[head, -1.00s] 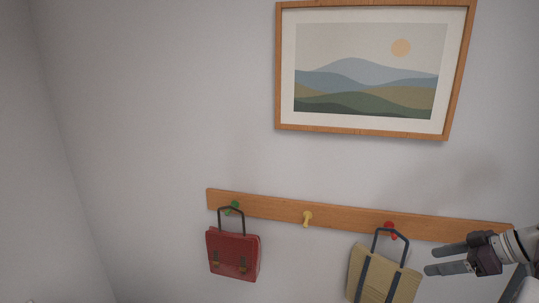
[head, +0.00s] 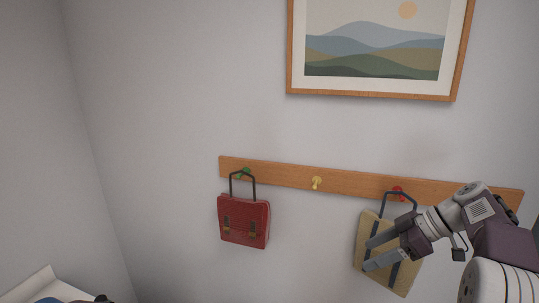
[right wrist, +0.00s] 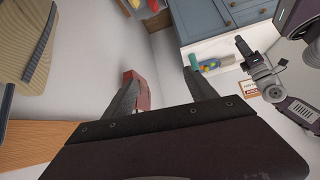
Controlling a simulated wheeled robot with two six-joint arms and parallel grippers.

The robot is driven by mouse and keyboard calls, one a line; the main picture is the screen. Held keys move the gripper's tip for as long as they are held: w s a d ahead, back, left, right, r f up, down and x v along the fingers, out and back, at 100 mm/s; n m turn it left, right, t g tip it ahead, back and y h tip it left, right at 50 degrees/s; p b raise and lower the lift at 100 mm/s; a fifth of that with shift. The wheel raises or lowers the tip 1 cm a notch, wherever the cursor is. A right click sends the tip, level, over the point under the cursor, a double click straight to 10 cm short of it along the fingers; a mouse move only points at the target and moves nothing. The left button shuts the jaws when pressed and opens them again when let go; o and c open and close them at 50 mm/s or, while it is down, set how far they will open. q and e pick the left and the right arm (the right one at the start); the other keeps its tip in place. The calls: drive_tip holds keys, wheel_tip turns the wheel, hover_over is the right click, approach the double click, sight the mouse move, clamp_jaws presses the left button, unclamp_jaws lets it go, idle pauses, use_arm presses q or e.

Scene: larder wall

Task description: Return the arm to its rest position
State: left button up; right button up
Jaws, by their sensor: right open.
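My right gripper (head: 367,254) is open and empty, its two fingers apart in front of the tan bag (head: 369,233) in the head view. I cannot tell how far it is from that bag. The tan bag has dark straps and hangs from the red peg (head: 398,190). In the right wrist view the open fingers (right wrist: 161,78) show with the red bag (right wrist: 143,98) beyond them, partly hidden. In that view another arm of mine with its gripper (right wrist: 241,45) shows at the right; its jaws are too small to read.
The red bag (head: 244,222) hangs at the green peg (head: 245,173). The yellow peg (head: 316,183) on the wooden rail (head: 285,176) is bare. A framed landscape (head: 372,96) hangs above. The right wrist view shows a blue cabinet (right wrist: 220,22) and a shelf with coloured items (right wrist: 210,65).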

drive_tip(key=s+a+f+m+g+h+b, duration=0.1)
drive_tip(key=s+a+f+b, duration=0.35)
drive_tip(key=f, duration=0.35)
drive_tip(key=s+a+f+m+g+h+b, duration=0.1)
drive_tip(key=s+a+f+g+h+b, duration=0.15)
drive_tip(key=a+f, duration=0.45)
drive_tip(key=s+a+f+g+b, duration=0.15)
drive_tip(key=s+f+b, duration=0.35)
drive_tip(key=f, duration=0.5)
use_arm(q)
wheel_tip(320, 180, down, 15)
drive_tip(key=shift+b, duration=0.4)
use_arm(e)
drive_tip(key=s+d+f+m+t+h, duration=0.1)
drive_tip(key=s+d+f+m+h, duration=0.1)
drive_tip(key=f+m, duration=0.3)
drive_tip(key=s+d+f+m+t+h, duration=0.1)
drive_tip(key=s+d+f+m+h, duration=0.1)
drive_tip(key=s+f+m, duration=0.2)
wheel_tip(320, 180, down, 3)
drive_tip(key=shift+s+d+r+m+t, duration=0.1)
drive_tip(key=shift+s+d+m+t, duration=0.25)
drive_tip(key=shift+m, duration=0.65)
use_arm(q)
drive_tip(key=shift+s, duration=0.2)
use_arm(e)
drive_tip(key=shift+h, duration=0.25)
